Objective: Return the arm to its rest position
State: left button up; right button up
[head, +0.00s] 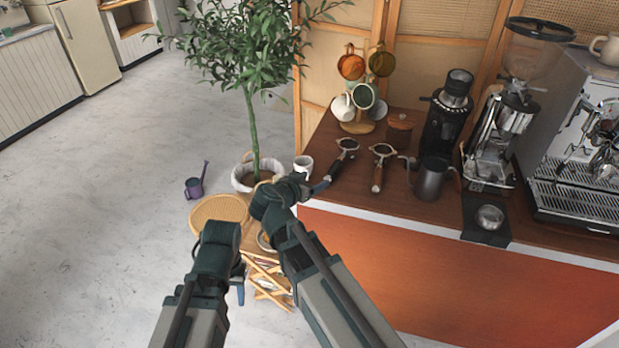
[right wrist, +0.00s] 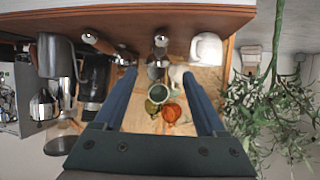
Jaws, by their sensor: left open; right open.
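My right arm reaches up from the bottom of the head view to the left end of the coffee counter (head: 400,205). Its gripper (head: 320,186) is beside the counter's left edge, just below a white mug (head: 303,166). In the right wrist view the right gripper (right wrist: 160,68) shows two blue fingers spread wide with nothing held between them. The white mug (right wrist: 206,48) stands apart, beyond the right-hand finger. My left gripper (head: 240,290) hangs low to the left of the counter, mostly hidden behind its own wrist; I see nothing held in it.
Two portafilters (head: 342,160) (head: 379,170), a dark pitcher (head: 430,180), a mug tree (head: 359,126), grinders and an espresso machine (head: 580,165) crowd the counter. A potted tree (head: 252,125), round stool (head: 217,212) and watering can (head: 195,187) stand left. Floor further left is clear.

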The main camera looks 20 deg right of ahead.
jog(key=s+a+f+n+g+y+p, duration=0.1)
jog(key=s+a+f+n+g+y, duration=0.3)
jog(key=s, duration=0.6)
jog(key=s+a+f+n+g+y, duration=0.4)
jog(key=s+a+f+n, duration=0.3)
jog(key=s+a+n, duration=0.2)
jog(key=shift+s+a+g+p, duration=0.35)
jog(key=shift+s+a+g, duration=0.25)
jog(key=shift+s+a, duration=0.35)
jog(key=shift+s+d, duration=0.1)
jog(key=shift+c, duration=0.2)
